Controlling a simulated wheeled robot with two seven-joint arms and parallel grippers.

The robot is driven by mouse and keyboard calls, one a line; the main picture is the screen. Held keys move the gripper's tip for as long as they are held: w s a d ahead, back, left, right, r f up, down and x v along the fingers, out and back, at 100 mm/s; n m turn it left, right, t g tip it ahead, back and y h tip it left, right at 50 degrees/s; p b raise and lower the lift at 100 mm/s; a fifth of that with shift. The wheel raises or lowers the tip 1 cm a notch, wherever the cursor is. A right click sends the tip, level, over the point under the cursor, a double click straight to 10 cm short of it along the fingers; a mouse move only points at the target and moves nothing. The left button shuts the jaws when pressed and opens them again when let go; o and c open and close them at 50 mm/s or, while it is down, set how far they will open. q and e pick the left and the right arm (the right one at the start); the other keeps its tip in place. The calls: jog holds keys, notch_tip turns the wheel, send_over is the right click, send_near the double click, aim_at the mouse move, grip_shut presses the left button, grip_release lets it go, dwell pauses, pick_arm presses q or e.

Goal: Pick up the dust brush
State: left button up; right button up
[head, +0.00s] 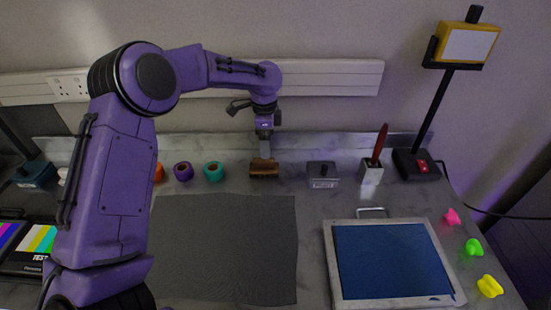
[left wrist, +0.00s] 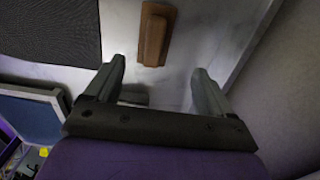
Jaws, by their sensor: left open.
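The dust brush, a brown wooden block (head: 264,169), lies at the back of the grey worktop, just beyond the dark mat. It also shows at the top of the left wrist view (left wrist: 155,38), with a lighter raised strip along it. My left gripper (head: 264,150) reaches over from behind and appears above the brush in the head view; its fingers are small there. In the left wrist view the gripper (left wrist: 160,70) is open and empty, and the brush is ahead of the gap between the fingertips. My right gripper is not in view.
A grey labelled box (head: 322,175) and a white holder (head: 371,172) with a red handle stand right of the brush. Purple (head: 183,171) and teal (head: 214,171) rolls stand left. A framed blue panel (head: 334,266) lies at front right. The dark mat (head: 223,245) is bare.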

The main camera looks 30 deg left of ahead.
aim_at(264, 164)
pick_arm(q)
jog(key=s+f+p, duration=0.1)
jog(key=s+f, duration=0.2)
jog(key=shift+a+f, duration=0.1)
jog(key=shift+f, duration=0.2)
jog(key=f, duration=0.1)
jog(key=w+f+p, duration=0.1)
jog(key=f, duration=0.1)
jog(key=w+f, duration=0.1)
jog(key=f, duration=0.1)
jog(key=shift+w+f, duration=0.1)
jog(key=shift+f, duration=0.1)
jog(key=shift+s+r, duration=0.2)
jog(key=shift+s, duration=0.05)
jog(key=shift+s+r, duration=0.15)
jog(key=shift+s, duration=0.05)
jog(key=c, duration=1.2)
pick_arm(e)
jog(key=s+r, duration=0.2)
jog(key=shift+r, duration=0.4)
